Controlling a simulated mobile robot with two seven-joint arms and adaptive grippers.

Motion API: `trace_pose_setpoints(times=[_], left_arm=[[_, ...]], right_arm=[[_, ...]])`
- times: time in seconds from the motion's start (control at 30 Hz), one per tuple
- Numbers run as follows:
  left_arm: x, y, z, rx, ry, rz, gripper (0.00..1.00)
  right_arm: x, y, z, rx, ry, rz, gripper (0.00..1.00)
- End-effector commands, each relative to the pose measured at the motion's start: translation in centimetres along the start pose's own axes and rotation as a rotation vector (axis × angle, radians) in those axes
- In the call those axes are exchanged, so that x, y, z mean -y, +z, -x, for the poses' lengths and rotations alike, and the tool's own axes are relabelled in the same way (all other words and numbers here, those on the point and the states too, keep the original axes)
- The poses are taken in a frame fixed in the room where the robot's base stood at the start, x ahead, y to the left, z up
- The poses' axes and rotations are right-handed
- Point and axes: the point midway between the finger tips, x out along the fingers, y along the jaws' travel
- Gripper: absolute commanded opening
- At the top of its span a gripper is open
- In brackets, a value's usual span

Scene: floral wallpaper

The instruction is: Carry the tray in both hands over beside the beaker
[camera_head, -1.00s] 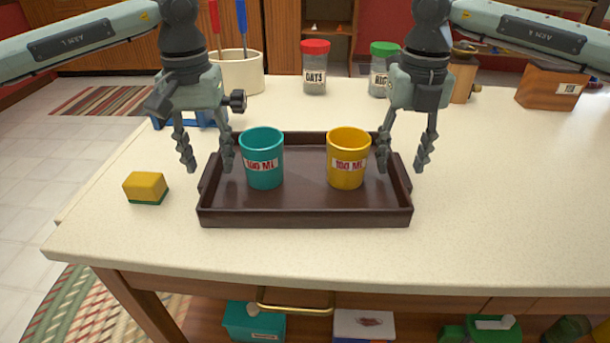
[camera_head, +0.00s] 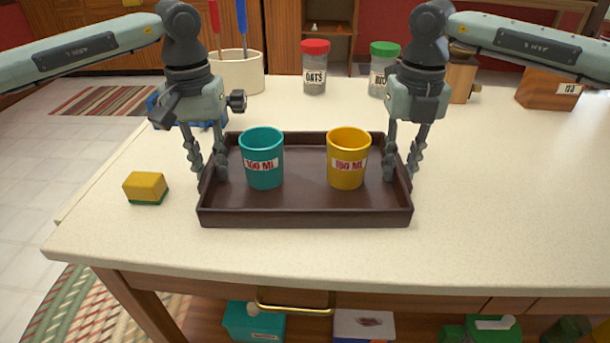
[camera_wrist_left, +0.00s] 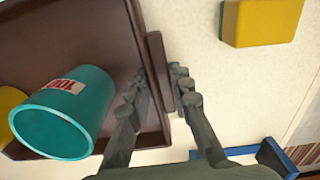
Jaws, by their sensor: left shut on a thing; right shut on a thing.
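The dark brown tray (camera_head: 305,208) rests on the pale worktop. A teal cup (camera_head: 262,165) stands upright in its left part and a yellow cup (camera_head: 347,165) in its right part; both have ML labels. My left gripper (camera_head: 207,179) is shut on the tray's left side. In the left wrist view, its fingers (camera_wrist_left: 160,85) straddle the handle of the tray (camera_wrist_left: 95,30), with the teal cup (camera_wrist_left: 65,115) beside them. My right gripper (camera_head: 402,175) is shut on the tray's right side; its fingers partly hide the handle. I cannot tell any separate beaker apart.
A yellow and green sponge (camera_head: 145,188) lies left of the tray. Behind stand a cream crock (camera_head: 238,73), a red-lidded oats jar (camera_head: 314,72), a green-lidded jar (camera_head: 383,78) and a wooden box (camera_head: 550,88). A blue object (camera_head: 208,124) sits behind my left gripper. The worktop right of the tray is clear.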

Motion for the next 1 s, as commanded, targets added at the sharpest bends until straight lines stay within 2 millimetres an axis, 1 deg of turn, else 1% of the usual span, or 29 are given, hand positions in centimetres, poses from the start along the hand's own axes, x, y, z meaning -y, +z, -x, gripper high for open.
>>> trace_pose_setpoints(times=[0.37, 0.57, 0.8, 0.9, 1.0], left_arm=[[0.0, -0.1, 0.4, -0.002, 0.0, 0.001, 0.0], [0.1, -0.1, 1.8, -0.002, -0.001, 0.001, 0.0], [0.1, -0.1, 4.4, -0.001, -0.001, 0.001, 0.0], [0.1, 0.0, 5.0, -0.001, -0.001, 0.001, 0.0], [0.1, 0.0, 5.2, -0.001, -0.001, 0.001, 0.0]], right_arm=[[0.1, 0.1, 0.4, 0.002, -0.001, -0.001, 0.0], [0.1, 0.1, 1.8, 0.002, -0.001, -0.001, 0.0], [0.1, 0.1, 4.4, 0.001, -0.001, -0.001, 0.0], [0.1, 0.0, 5.0, 0.001, -0.001, -0.001, 0.0], [0.1, 0.0, 5.2, 0.001, -0.001, -0.001, 0.0]])
